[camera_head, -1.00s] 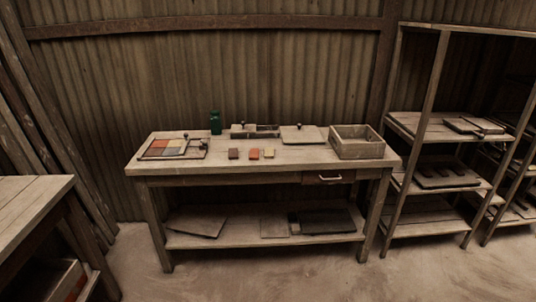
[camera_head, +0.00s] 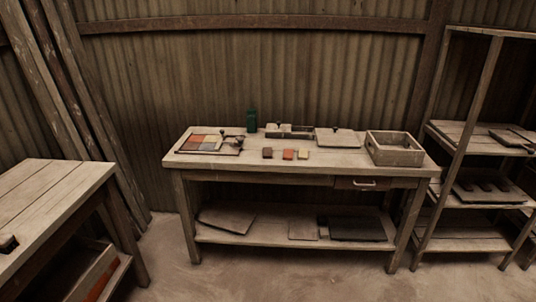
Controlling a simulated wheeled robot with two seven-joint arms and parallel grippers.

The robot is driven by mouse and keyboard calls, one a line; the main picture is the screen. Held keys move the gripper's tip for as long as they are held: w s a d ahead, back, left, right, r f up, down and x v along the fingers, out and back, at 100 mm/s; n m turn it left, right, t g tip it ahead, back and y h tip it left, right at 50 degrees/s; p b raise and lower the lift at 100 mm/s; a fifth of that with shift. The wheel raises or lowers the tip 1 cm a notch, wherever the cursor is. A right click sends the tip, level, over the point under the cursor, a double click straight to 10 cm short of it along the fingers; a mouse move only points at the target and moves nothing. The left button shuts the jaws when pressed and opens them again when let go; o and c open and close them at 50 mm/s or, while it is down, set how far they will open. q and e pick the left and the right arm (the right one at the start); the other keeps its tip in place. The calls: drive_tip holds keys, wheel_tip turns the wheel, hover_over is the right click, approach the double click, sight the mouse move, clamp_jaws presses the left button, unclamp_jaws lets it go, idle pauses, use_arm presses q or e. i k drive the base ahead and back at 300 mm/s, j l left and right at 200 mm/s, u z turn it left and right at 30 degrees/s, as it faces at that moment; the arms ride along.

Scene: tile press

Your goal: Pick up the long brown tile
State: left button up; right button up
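Neither of my grippers shows in the head view. I cannot single out a long brown tile. Three small tiles lie in a row near the front of the workbench (camera_head: 345,164): a dark brown one (camera_head: 267,153), an orange-red one (camera_head: 288,154) and a tan one (camera_head: 303,154). A flat frame (camera_head: 209,144) with several coloured tiles in it lies at the bench's left end. Dark small pieces (camera_head: 486,186) lie on a board on the right shelf, too small to tell their shape.
A green container (camera_head: 251,120), a grey board (camera_head: 339,138) and an open wooden box (camera_head: 395,148) stand on the workbench. A second table (camera_head: 50,196) is at the left, with a dark object (camera_head: 8,243) on it and a box (camera_head: 75,277) below. Bare floor lies in front.

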sight(267, 151)
drive_tip(key=i+l+u, duration=0.3)
drive_tip(key=i+l, duration=0.2)
drive_tip(key=i, duration=0.3)
drive_tip(key=i+l+u, duration=0.3)
drive_tip(key=i+l, duration=0.4)
drive_tip(key=i, duration=0.1)
